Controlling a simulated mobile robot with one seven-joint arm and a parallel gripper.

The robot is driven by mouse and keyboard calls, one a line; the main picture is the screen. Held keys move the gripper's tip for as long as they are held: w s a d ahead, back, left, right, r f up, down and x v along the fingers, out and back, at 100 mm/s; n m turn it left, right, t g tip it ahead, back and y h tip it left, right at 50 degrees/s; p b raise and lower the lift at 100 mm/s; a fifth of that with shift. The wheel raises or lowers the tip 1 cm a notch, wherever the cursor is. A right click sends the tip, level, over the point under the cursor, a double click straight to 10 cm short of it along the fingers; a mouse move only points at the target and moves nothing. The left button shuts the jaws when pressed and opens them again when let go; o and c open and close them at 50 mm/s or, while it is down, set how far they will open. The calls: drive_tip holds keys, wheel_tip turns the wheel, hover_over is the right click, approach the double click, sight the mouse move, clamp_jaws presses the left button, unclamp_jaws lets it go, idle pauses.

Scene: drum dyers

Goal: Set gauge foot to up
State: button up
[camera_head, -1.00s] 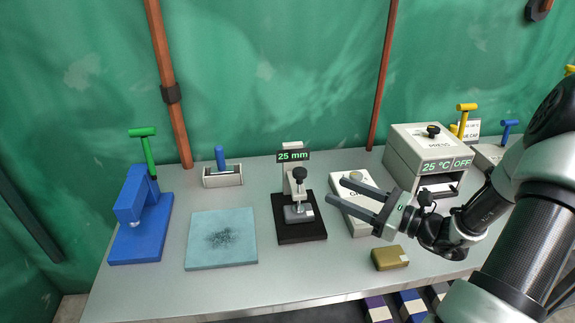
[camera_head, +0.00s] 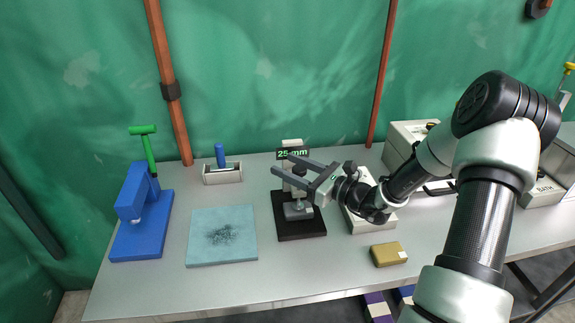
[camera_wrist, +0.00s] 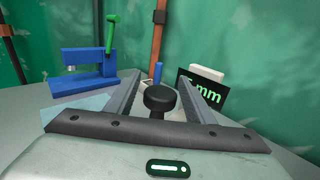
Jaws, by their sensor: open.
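The gauge (camera_head: 302,228) stands on a black base on the bench, with a green "25 mm" display (camera_head: 285,153) on its post. Its foot (camera_head: 298,210) is a grey block low over the base. A black round knob (camera_wrist: 160,98) shows between my fingers in the wrist view; in the head view it is partly hidden behind my fingers. My gripper (camera_head: 291,168) is open and comes in from the right, its two fingers on either side of the knob, with a gap to each. I cannot tell whether they touch anything.
A pale blue mat (camera_head: 221,250) and a blue press with a green lever (camera_head: 145,218) lie left of the gauge. A small tray with a blue-handled tool (camera_head: 222,175) stands behind. An olive block (camera_head: 389,254) sits at the front right. A white box lies under my arm.

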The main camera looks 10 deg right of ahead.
drive_tip(key=shift+w+a, duration=0.3)
drive_tip(key=shift+c, duration=0.5)
clamp_jaws()
wheel_tip(320, 180, up, 3)
drive_tip(key=shift+w+f+p, duration=0.1)
drive_tip(key=shift+p, duration=0.8)
drive_tip(key=shift+o, duration=0.2)
unclamp_jaws()
drive_tip(key=shift+r, duration=0.2)
drive_tip(key=shift+o, duration=0.3)
drive_tip(key=shift+f, duration=0.1)
drive_tip(key=shift+d, duration=0.1)
